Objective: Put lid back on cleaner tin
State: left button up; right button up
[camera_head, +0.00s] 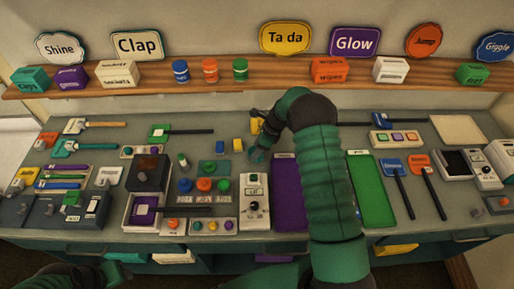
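I cannot pick out the cleaner tin or its lid with certainty. Blue (180,71), orange (210,70) and green (240,69) cans stand upright on the shelf. My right arm reaches over the middle of the table, and its gripper (258,138) is beside a small yellow object (257,125). The hand is small and partly hidden by its own wrist, so I cannot tell whether it touches or holds the object. My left gripper (117,271) is low at the left, in front of the table edge and away from the table objects; its fingers are unclear.
The grey table (330,145) is crowded with props. A purple mat (286,190) and a green mat (371,190) flank my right forearm. A dark box (148,172) and a white control box (254,203) stand left of it. The wooden shelf (280,70) runs behind.

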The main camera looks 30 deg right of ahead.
jog(key=shift+d, duration=0.1)
pick_arm(q)
jog(key=shift+d+f, duration=0.1)
jog(key=shift+d, duration=0.25)
pick_arm(e)
jog(key=shift+d+f, duration=0.4)
jog(key=shift+d, duration=0.2)
pick_arm(q)
jog(key=shift+a, duration=0.2)
pick_arm(e)
jog(key=shift+a, duration=0.15)
pick_arm(q)
jog(key=shift+d, duration=0.1)
pick_arm(e)
jog(key=shift+r, duration=0.1)
jog(key=o, duration=1.4)
jog(key=o, duration=0.4)
